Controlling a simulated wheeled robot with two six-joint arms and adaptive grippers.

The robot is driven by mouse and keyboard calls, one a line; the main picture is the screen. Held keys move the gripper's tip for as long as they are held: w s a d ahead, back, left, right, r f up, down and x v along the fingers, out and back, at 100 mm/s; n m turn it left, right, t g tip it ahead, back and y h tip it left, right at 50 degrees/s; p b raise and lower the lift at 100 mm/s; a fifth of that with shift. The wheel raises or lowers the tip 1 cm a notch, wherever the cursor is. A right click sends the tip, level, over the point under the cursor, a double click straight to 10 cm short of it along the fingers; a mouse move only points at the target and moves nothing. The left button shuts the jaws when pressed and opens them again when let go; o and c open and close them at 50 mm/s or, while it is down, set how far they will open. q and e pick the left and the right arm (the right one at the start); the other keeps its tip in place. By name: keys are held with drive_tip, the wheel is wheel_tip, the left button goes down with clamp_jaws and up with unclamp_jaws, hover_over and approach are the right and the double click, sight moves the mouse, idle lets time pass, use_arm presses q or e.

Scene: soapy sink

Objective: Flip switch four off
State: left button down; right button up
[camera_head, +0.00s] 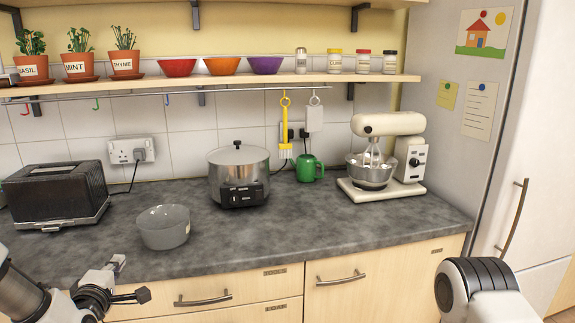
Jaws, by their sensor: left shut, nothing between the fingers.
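I cannot tell which switch is number four. A white wall socket plate (131,150) with small switches and a plug is on the tiles at the left. Dark plugs or outlets (303,133) sit behind the yellow utensil; their switches are partly hidden and too small to read. The pot-shaped cooker (239,172) has a black front panel (242,195) with a small control. My left gripper (122,278) is shut and empty at the lower left, in front of the counter, apart from all of these. Only my right arm shows at the lower right; its gripper is out of view.
On the counter (320,215) stand a black toaster (56,194), a grey bowl (163,227), a green mug (309,168) and a cream stand mixer (388,155). A shelf (350,77) with a rail, yellow utensil (285,120) and hooks hangs above. The front middle counter is clear.

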use_arm(q)
drive_tip(key=s+d+f+m+g+h, duration=0.1)
drive_tip(key=s+d+f+m+g, duration=0.15)
drive_tip(key=s+f, duration=0.4)
drive_tip(key=s+d+f+m+g+h, duration=0.1)
drive_tip(key=s+d+f+g, duration=0.2)
drive_tip(key=f, duration=0.7)
drive_tip(key=s+d+f+m+g+h, duration=0.15)
drive_tip(key=s+d+f, duration=0.25)
drive_tip(key=f, duration=0.5)
drive_tip(key=s+d+f+m+g, duration=0.1)
drive_tip(key=s+f+m+g, duration=0.1)
drive_tip(key=s, duration=0.6)
drive_tip(key=s+d+f+m+g, duration=0.1)
drive_tip(key=s+f+m+g, duration=0.2)
drive_tip(key=s+m, duration=0.3)
drive_tip(key=s+d+f+m+g, duration=0.2)
drive_tip(key=s+f+m+g, duration=0.1)
drive_tip(key=s, duration=0.7)
drive_tip(key=shift+s+f+m+g, duration=0.25)
drive_tip(key=shift+m+g, duration=0.55)
drive_tip(key=shift+m, duration=0.3)
